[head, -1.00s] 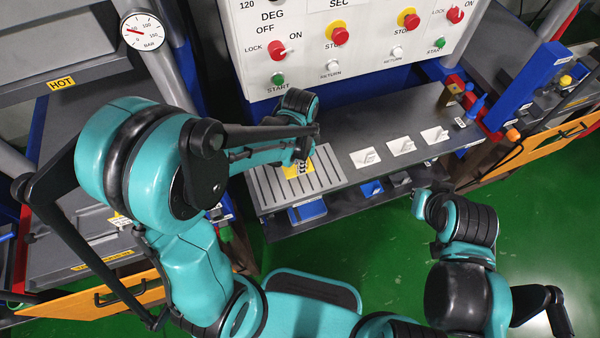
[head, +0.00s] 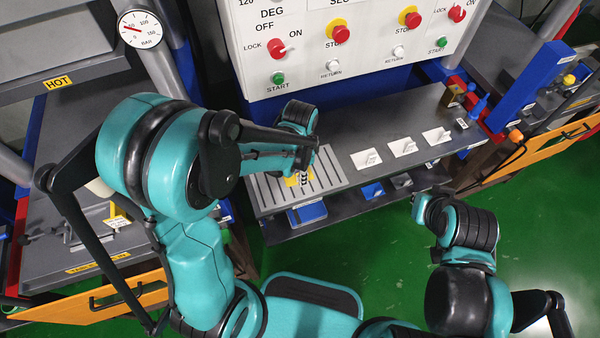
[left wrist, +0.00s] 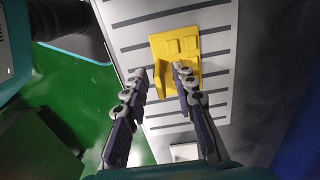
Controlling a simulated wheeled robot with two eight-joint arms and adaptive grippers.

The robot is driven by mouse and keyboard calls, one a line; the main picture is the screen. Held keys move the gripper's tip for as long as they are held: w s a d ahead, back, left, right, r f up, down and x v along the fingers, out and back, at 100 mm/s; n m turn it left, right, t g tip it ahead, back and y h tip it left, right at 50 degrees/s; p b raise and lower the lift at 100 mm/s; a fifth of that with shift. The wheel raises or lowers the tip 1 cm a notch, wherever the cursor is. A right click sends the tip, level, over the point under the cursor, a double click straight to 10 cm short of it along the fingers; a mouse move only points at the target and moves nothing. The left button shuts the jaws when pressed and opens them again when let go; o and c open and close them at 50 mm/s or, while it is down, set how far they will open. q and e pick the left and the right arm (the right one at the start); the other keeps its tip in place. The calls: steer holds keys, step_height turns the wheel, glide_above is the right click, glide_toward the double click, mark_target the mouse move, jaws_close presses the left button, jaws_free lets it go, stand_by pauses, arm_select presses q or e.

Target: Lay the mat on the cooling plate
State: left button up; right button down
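A small yellow piece, seemingly the mat (left wrist: 176,46), is over the slatted light-grey plate (left wrist: 130,30), which I take as the cooling plate. It appears to lie on the slats, with a raised part toward my fingers. In the head view the mat (head: 292,181) is mostly hidden by my left gripper (head: 303,165), which is above the plate (head: 262,190). In the left wrist view my left gripper (left wrist: 160,73) has its fingers apart; the right fingertip overlaps the mat's edge, and contact cannot be told. My right arm is at the right; its fingers are not visible.
Several white labelled holders (head: 403,147) stand on the grey bench (head: 350,185) right of the plate. A control panel (head: 350,45) with red and green buttons rises behind. A blue tray (head: 306,213) is below the plate. Green floor (head: 380,260) is open in front.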

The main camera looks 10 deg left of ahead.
arm_select(q)
steer(key=shift+r, duration=0.1)
steer(key=shift+r+p, duration=0.3)
steer(key=shift+r, duration=0.05)
step_height(320, 180, up, 11)
steer(key=p, duration=0.4)
steer(key=s+a+r+n+t, duration=0.6)
steer(key=s+r+n+t, duration=0.1)
steer(key=n, duration=0.4)
steer(key=shift+s+r, duration=0.3)
steer(key=shift+s, duration=0.3)
step_height(320, 180, down, 3)
steer(key=b, duration=0.3)
stand_by(0.7)
